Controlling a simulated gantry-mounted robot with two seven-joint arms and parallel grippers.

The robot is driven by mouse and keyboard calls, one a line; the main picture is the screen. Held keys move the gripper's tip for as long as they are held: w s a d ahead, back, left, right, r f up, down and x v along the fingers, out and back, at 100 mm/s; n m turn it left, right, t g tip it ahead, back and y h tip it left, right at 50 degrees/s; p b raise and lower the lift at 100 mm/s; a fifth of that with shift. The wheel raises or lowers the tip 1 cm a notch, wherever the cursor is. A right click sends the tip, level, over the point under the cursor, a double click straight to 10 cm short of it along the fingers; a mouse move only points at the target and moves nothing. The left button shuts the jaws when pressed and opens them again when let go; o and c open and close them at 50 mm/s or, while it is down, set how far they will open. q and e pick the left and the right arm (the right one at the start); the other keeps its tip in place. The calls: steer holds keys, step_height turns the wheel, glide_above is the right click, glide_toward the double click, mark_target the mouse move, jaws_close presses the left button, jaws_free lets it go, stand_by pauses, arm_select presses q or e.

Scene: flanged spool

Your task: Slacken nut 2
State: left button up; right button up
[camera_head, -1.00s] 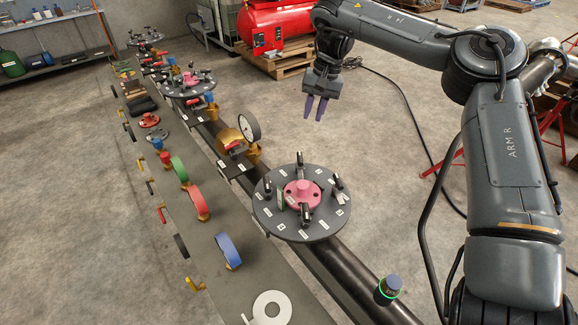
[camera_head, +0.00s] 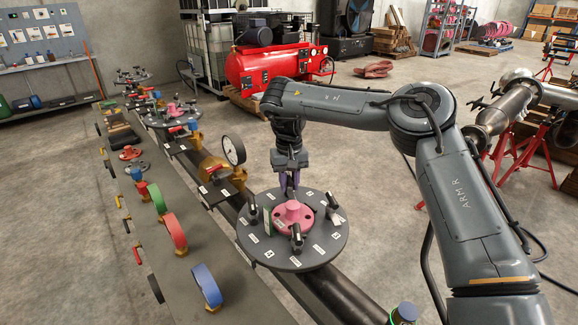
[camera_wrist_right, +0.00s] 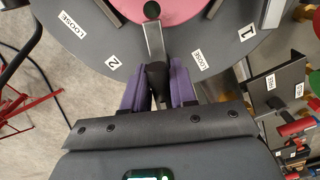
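The dark round plate (camera_head: 325,250) carries a pink flanged hub (camera_head: 292,214) with several black-handled levers around it. My right gripper (camera_head: 290,193) is at the plate's far side. Its purple fingers stand on either side of the handle in the wrist view (camera_wrist_right: 160,82); they look open, and contact is unclear. The nut itself is not clearly visible. My left gripper is not in view.
A gauge (camera_head: 232,150) on a brass valve stands left of the plate. Blue (camera_head: 206,285) and red (camera_head: 174,231) wheels line the bench. A red compressor (camera_head: 275,68) stands behind on the floor.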

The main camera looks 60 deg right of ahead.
mark_target(289, 176)
steer(key=n+p, duration=0.2)
steer(key=n, duration=0.1)
steer(key=r+n+p, duration=0.1)
steer(key=n+p, duration=0.2)
steer(key=n, duration=0.1)
steer(key=n+p, duration=0.3)
steer(key=shift+r+n, duration=0.3)
steer(key=shift+n, duration=0.1)
steer(key=shift+f+n, duration=0.25)
steer(key=shift+n, duration=0.55)
steer(key=shift+w+n, duration=0.1)
steer(key=shift+n, duration=0.7)
steer(key=n+p, duration=0.1)
steer(key=n, duration=0.5)
steer(key=shift+f, duration=0.2)
steer(key=shift+f+m+b, duration=0.25)
steer(key=shift+m+b, duration=0.85)
steer(key=shift+b, duration=0.1)
step_height(289, 176, up, 7)
steer(key=p, duration=0.5)
steer(key=shift+r, duration=0.3)
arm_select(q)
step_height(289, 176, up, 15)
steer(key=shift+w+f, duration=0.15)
